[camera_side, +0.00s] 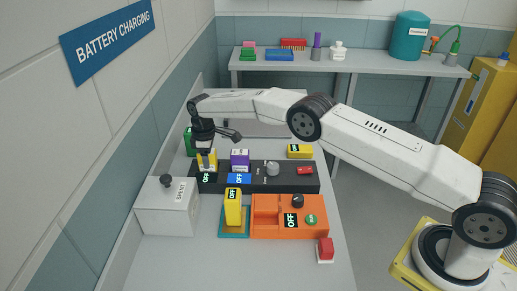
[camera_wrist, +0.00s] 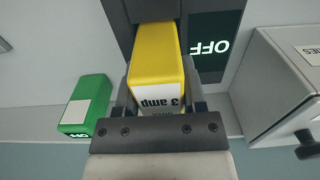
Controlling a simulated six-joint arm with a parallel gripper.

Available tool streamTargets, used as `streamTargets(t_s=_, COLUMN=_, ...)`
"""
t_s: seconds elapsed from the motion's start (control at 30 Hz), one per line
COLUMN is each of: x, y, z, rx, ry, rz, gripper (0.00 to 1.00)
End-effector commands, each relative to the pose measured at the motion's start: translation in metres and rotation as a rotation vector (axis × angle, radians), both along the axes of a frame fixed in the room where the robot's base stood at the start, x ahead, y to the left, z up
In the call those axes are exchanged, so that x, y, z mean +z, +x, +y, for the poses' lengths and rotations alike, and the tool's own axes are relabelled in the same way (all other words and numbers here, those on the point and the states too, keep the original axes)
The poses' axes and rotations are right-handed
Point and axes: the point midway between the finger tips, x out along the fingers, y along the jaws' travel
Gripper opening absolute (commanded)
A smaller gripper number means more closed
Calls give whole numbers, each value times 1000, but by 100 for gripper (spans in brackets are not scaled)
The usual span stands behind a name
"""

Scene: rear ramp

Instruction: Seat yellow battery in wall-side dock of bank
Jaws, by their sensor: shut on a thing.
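My gripper (camera_side: 206,158) is shut on a yellow battery (camera_side: 212,162) at the wall-side, left end of the dark bank (camera_side: 285,181). In the wrist view the yellow battery (camera_wrist: 155,60), marked "3 amp", stands between my fingers (camera_wrist: 158,105), its far end at the dark bank (camera_wrist: 124,25). I cannot tell how deep it sits in the dock. An OFF label (camera_wrist: 209,47) shows beside it; the side view shows it on the bank's front (camera_side: 206,178). A purple battery (camera_side: 240,159) stands in the bank to the right.
A green battery (camera_side: 189,141) stands close behind; it also shows in the wrist view (camera_wrist: 85,105). A grey SPENT box (camera_side: 168,211) is at front left. Another yellow battery (camera_side: 233,207) stands beside the orange unit (camera_side: 268,228). A yellow block (camera_side: 300,151) lies behind the bank.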

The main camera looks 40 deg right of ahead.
Motion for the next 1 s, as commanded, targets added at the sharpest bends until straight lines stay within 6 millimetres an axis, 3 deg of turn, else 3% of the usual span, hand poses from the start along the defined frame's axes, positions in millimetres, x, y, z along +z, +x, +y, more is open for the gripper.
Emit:
streamTargets(t_s=0.5, x=-3, y=1, z=0, rx=0, ry=0, rz=-3, gripper=0)
streamTargets(t_s=0.53, x=-3, y=1, z=0, rx=0, ry=0, rz=-3, gripper=56)
streamTargets(t_s=0.63, x=-3, y=0, z=0, rx=0, ry=1, rz=-2, gripper=88)
streamTargets(t_s=0.67, x=-3, y=0, z=0, rx=0, ry=0, rz=-1, gripper=94)
streamTargets(t_s=1.0, x=-4, y=0, z=0, rx=0, ry=0, rz=1, gripper=94)
